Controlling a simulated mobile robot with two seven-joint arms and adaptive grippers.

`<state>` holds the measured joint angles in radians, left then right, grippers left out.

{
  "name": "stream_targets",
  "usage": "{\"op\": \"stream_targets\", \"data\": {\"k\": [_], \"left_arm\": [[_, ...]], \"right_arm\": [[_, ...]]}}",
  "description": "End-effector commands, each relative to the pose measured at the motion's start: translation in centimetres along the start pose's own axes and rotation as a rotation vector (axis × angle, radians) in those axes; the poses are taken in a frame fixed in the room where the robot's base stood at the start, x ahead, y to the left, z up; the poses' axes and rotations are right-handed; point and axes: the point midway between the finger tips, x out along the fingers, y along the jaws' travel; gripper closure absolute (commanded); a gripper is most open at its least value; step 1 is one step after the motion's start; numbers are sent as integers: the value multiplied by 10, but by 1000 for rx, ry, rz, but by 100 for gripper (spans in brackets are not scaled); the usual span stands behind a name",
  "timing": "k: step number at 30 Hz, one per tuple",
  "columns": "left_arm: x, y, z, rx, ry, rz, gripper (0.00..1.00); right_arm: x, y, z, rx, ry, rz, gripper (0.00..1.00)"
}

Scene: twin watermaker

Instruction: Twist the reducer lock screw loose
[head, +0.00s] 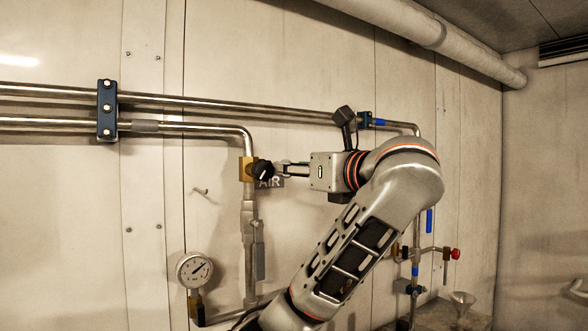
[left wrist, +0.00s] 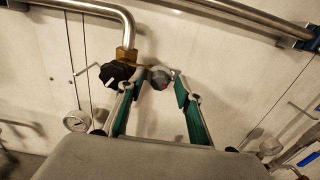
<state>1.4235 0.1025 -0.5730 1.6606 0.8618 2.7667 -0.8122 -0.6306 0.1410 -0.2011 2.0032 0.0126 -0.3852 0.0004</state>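A black knob (head: 262,168) sits on a brass body (head: 246,170) at the bend of a steel pipe. In the left wrist view the black knob (left wrist: 117,74) is just left of my fingers, below the brass body (left wrist: 127,54). A round grey knob (left wrist: 160,73) with a red mark lies ahead between my fingertips; I cannot tell for certain that it is the reducer lock screw. My left gripper (head: 281,171) points left, close to the black knob. Its fingers (left wrist: 159,84) are spread, with no visible grip on anything. My right gripper is out of view.
Steel pipes (head: 220,104) run along the wall. A pressure gauge (head: 194,270) is at lower left, and a small bent hook (head: 201,191) projects from the wall. A red-knobbed valve (head: 455,253) is at right.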

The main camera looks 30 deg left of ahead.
Motion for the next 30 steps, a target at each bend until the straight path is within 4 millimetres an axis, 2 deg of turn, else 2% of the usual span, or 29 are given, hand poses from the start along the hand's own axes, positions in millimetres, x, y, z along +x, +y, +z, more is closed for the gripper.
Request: {"op": "stream_targets", "data": {"k": [4, 12, 16, 30], "left_arm": [[6, 0, 0, 1, 0, 0, 65], [7, 0, 0, 1, 1, 0, 65], [7, 0, 0, 1, 1, 0, 99], [7, 0, -1, -62, 2, -1, 100]], "right_arm": [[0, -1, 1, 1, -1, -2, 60], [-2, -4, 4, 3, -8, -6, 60], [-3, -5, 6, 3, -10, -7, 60], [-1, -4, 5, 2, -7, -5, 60]]}}
